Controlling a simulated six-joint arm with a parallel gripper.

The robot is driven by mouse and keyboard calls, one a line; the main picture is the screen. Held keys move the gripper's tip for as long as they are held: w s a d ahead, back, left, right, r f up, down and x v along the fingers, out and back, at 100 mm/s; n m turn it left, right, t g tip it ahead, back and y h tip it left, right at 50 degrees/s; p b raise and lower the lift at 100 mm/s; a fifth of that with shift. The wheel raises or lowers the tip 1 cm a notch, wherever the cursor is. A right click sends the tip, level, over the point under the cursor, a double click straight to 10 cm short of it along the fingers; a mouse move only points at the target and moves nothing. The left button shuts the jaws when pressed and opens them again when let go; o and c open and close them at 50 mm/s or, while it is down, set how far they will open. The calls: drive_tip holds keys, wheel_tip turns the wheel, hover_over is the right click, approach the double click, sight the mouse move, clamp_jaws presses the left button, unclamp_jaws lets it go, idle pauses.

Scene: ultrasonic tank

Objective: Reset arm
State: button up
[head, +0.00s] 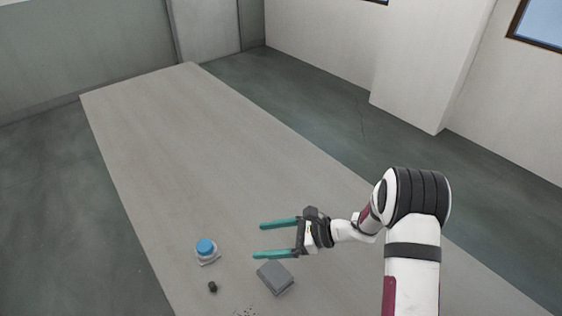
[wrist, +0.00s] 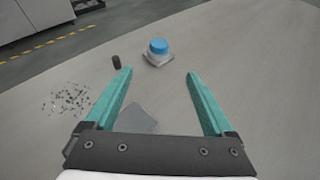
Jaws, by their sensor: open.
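My gripper (head: 262,240) has two teal fingers and is open and empty. In the head view it is over the right side of the table, pointing left. It also shows in the wrist view (wrist: 160,82), fingers spread, with nothing between them but the table farther off. A grey box-like block (head: 275,277) lies on the table just below my gripper in the head view; in the wrist view it shows as a grey slab (wrist: 137,118) partly hidden by the gripper body. A blue round-topped piece on a pale square base (head: 206,249) stands left of the gripper, apart from it.
A small dark cylinder (head: 213,287) stands near the blue-topped piece. Several small dark bits (wrist: 68,101) lie scattered on the table at left in the wrist view. The long table (head: 180,150) is bare towards its far end.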

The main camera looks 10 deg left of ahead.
drive_tip(key=w+d+r+m+t+h, duration=0.7)
drive_tip(key=w+d+r+m+t, duration=0.3)
drive_tip(key=m, duration=0.8)
drive_tip(key=s+d+r+m+g+h, duration=0.1)
drive_tip(key=s+d+r+m+h, duration=0.1)
drive_tip(key=s+d+m+h, duration=0.5)
drive_tip(key=d+r+m+g+h, duration=0.1)
drive_tip(key=d+r+m, duration=0.25)
drive_tip(key=m, duration=0.65)
drive_tip(key=s+d+f+m+g, duration=0.1)
drive_tip(key=s+m+g, duration=0.4)
drive_tip(key=s+m, duration=1.1)
drive_tip(key=s+a+m+g+y, duration=0.1)
drive_tip(key=s+a+m, duration=0.2)
drive_tip(key=s, duration=0.4)
drive_tip(key=s+a+m+g+y, duration=0.2)
drive_tip(key=s+a+m, duration=0.2)
drive_tip(key=s, duration=0.3)
drive_tip(key=shift+s+f+m+g, duration=0.25)
drive_tip(key=shift+m+g, duration=0.05)
drive_tip(key=shift+m, duration=0.3)
